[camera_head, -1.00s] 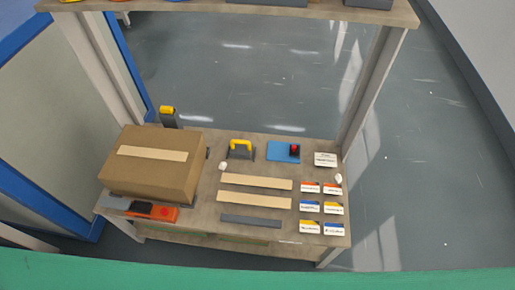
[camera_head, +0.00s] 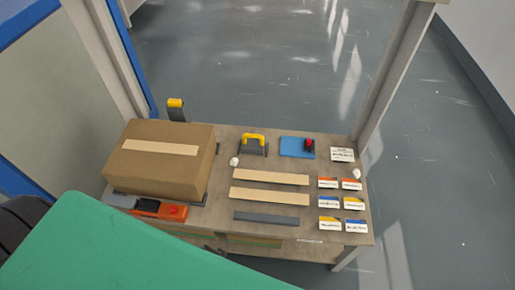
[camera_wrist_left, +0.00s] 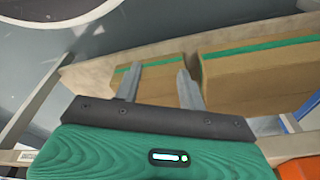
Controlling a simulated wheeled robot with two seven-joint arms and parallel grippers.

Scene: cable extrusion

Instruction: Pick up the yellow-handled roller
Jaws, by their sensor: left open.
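The yellow-handled tool, which looks like the roller (camera_head: 253,140), stands on a dark base toward the back middle of the wooden table in the head view. Its yellow handle arches upward and nothing touches it. My left gripper (camera_wrist_left: 160,69) shows in the left wrist view with its two grey fingers apart and nothing between them. Beyond the fingers are brown boxes with green stripes, and the roller does not show there. The left gripper's fingers are not visible in the head view. My right gripper is in neither view.
A large cardboard box (camera_head: 160,175) fills the table's left side, with an orange and grey device (camera_head: 158,208) before it. A yellow-topped upright thing (camera_head: 176,108) stands behind. A blue pad (camera_head: 293,150), flat strips (camera_head: 270,196) and several labelled cards (camera_head: 328,224) lie rightward.

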